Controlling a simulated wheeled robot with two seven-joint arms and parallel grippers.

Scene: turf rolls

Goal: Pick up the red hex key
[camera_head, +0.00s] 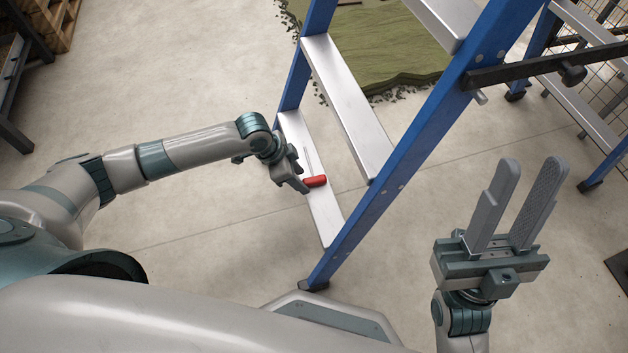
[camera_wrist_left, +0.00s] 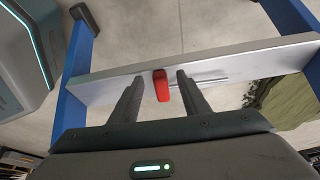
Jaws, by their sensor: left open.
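The red hex key has a red handle (camera_head: 315,181) and a thin metal shaft. It lies on the lowest step (camera_head: 326,222) of a blue ladder. In the left wrist view the red handle (camera_wrist_left: 161,86) sits between my left gripper's two fingers, with gaps on both sides, and the shaft runs to the right along the step. My left gripper (camera_head: 300,181) is open at the step, beside the handle; it also shows in the left wrist view (camera_wrist_left: 158,92). My right gripper (camera_head: 523,205) is open and empty, away to the right of the ladder, fingers pointing up in the picture.
The ladder's blue rail (camera_head: 405,158) rises just right of the hex key. A higher step (camera_head: 345,105) is above it. Green turf (camera_head: 385,45) lies behind the ladder. A second blue ladder (camera_head: 606,160) stands at the right.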

